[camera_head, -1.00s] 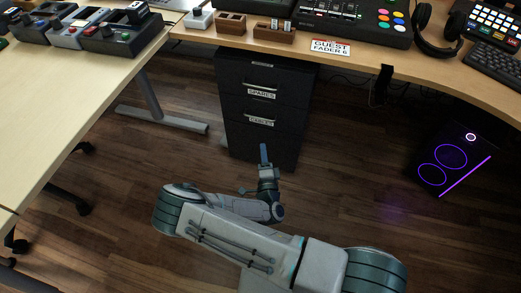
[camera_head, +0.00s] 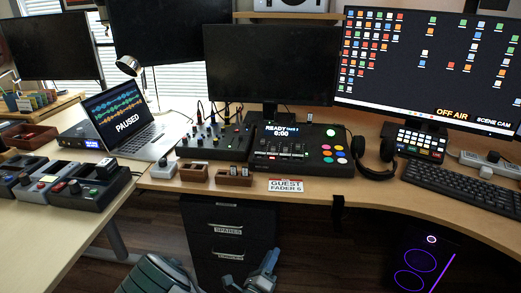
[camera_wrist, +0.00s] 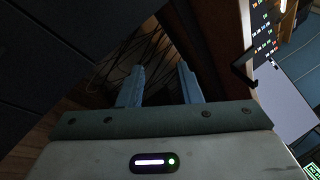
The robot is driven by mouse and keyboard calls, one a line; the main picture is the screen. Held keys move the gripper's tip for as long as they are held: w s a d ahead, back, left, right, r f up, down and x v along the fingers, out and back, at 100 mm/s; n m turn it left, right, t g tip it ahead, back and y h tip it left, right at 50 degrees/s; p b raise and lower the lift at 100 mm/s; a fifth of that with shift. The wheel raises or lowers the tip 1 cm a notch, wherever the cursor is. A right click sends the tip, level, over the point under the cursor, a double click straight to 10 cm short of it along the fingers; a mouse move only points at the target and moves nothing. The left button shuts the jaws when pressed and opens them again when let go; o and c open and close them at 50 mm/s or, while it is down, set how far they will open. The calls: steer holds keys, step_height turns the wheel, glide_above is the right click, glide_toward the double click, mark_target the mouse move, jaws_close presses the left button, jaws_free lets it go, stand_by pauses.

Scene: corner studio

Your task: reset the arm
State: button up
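My gripper (camera_head: 268,262) shows at the bottom edge of the head view, in front of the lower right part of the black drawer cabinet (camera_head: 205,235). Its blue-grey fingers point up. In the wrist view, the two fingers (camera_wrist: 160,85) stand apart with nothing held between them, so it is open and empty. Part of my arm shows at the bottom of the head view; the rest is cut off.
The desk (camera_head: 300,188) stands above and behind my gripper, with its front edge close. It carries a mixer (camera_head: 215,141), control panel (camera_head: 300,150), headphones (camera_head: 374,160) and keyboard (camera_head: 465,188). A computer tower (camera_head: 425,262) stands under it at right. A side table (camera_head: 45,230) is left.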

steer(key=s+d+r+m+g+h+p, duration=0.2)
steer(key=s+d+r+m+g+p, duration=0.35)
steer(key=d+r+m+g, duration=0.5)
steer(key=s+d+r+m+g+h+p, duration=0.1)
steer(key=s+d+r+m+g+p, duration=0.6)
steer(key=r+m, duration=0.65)
steer(key=s+a+r+m+y+p, duration=0.2)
steer(key=s+r+m+y+p, duration=0.1)
steer(key=r+m, duration=0.3)
steer(key=s+a+r+m+t+y+p, duration=0.1)
steer(key=s+r+m+y+p, duration=0.2)
steer(key=r, duration=0.6)
steer(key=s+a+r+m+y+p, duration=0.2)
steer(key=r+m+y, duration=0.4)
steer(key=m, duration=0.3)
steer(key=shift+s+a+r+t+p, duration=0.45)
steer(key=shift+r+p, duration=0.3)
steer(key=shift+p, duration=0.4)
steer(key=shift+s+d, duration=0.1)
steer(key=shift+d, duration=0.05)
